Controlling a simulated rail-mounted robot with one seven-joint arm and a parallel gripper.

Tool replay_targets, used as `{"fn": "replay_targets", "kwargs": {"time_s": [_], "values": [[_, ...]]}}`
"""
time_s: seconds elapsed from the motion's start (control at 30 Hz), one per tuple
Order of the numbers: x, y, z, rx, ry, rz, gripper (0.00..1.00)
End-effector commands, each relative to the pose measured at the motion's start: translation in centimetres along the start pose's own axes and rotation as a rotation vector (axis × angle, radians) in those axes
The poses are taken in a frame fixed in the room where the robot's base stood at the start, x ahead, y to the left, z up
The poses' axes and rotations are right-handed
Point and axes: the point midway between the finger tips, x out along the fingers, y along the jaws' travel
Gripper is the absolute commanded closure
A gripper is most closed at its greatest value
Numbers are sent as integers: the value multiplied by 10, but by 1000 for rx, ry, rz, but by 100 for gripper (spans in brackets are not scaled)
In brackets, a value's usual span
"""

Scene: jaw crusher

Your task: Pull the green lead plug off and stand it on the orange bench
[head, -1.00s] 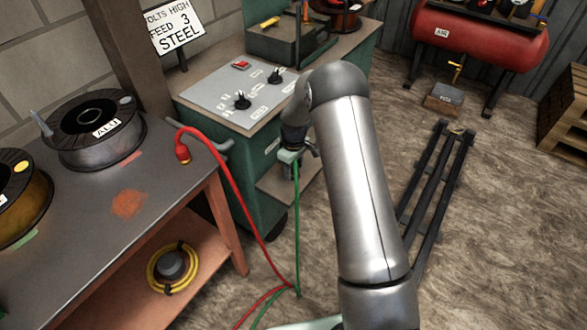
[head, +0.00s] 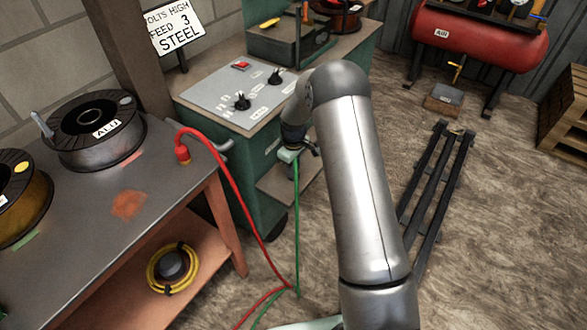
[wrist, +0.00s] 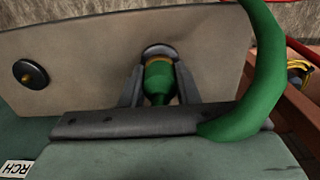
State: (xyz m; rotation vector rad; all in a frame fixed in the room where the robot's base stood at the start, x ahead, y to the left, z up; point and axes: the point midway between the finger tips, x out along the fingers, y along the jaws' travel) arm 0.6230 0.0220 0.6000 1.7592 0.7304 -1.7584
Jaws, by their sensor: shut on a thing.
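The green lead plug (wrist: 158,78) shows in the wrist view, a green body with a brass-coloured band. Its far end meets a dark round collar (wrist: 158,50) on the pale panel; I cannot tell how deep it sits. My gripper (wrist: 160,88) is shut around the plug, one finger on each side. In the head view my gripper (head: 292,154) is beside the green machine, partly hidden by my arm, and the plug is not clear. The green lead (head: 297,215) hangs to the floor. The orange bench (head: 215,200) stands at left with a dark top.
A red plug (head: 182,153) with its red lead (head: 225,178) is at the bench's right edge. Wire spools (head: 95,150) stand on the bench's far and left parts. The bench top around the orange patch (head: 128,204) is clear. A dark stud (wrist: 30,73) protrudes from the panel.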

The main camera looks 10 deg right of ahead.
Motion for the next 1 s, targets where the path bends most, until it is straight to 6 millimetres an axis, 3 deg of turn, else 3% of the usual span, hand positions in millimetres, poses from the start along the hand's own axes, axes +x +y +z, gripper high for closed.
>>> {"fn": "replay_targets", "kwargs": {"time_s": [1.0], "values": [[-42,0,0,0,0,0,100]]}}
